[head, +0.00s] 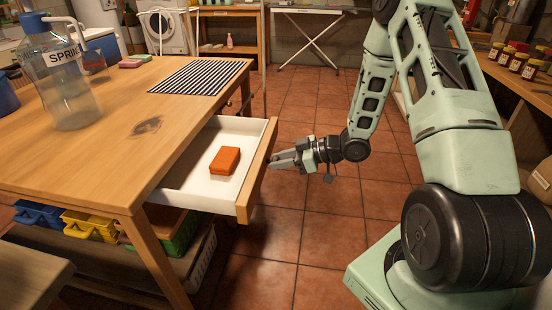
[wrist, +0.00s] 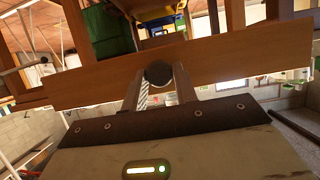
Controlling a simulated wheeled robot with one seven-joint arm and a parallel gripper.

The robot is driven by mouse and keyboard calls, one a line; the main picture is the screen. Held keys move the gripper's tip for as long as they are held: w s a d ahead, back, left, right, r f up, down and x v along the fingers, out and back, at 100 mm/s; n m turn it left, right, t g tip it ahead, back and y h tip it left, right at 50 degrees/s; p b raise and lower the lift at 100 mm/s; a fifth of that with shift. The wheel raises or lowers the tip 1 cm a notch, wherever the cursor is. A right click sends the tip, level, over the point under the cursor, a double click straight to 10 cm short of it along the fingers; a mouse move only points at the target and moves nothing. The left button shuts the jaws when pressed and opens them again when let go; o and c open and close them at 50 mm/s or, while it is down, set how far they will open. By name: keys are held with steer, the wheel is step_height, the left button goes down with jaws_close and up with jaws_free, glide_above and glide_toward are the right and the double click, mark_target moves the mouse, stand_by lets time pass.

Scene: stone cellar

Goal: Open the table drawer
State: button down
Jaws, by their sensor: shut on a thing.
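The wooden table (head: 110,138) stands at the left in the head view. Its drawer (head: 240,133) is pulled out, showing a white inside with an orange-red block (head: 225,161) lying in it. My gripper (head: 277,161) is at the drawer's wooden front, level with its middle. In the wrist view the drawer front (wrist: 215,63) runs across the picture. My gripper's fingers (wrist: 160,85) are shut on the dark round knob (wrist: 158,73) of the drawer. The knob is hidden behind the fingers in the head view.
A large clear bottle (head: 65,85) and a striped mat (head: 198,77) are on the table. Yellow (head: 90,225) and blue (head: 40,214) bins sit on the shelf below. The tiled floor (head: 300,230) in front of the drawer is clear. A shelf with jars (head: 515,60) stands at the right.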

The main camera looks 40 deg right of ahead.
steer(key=c, duration=1.1)
jaws_free()
steer(key=p+v, duration=0.2)
steer(key=v, duration=1.5)
steer(key=shift+s+d+r, duration=0.15)
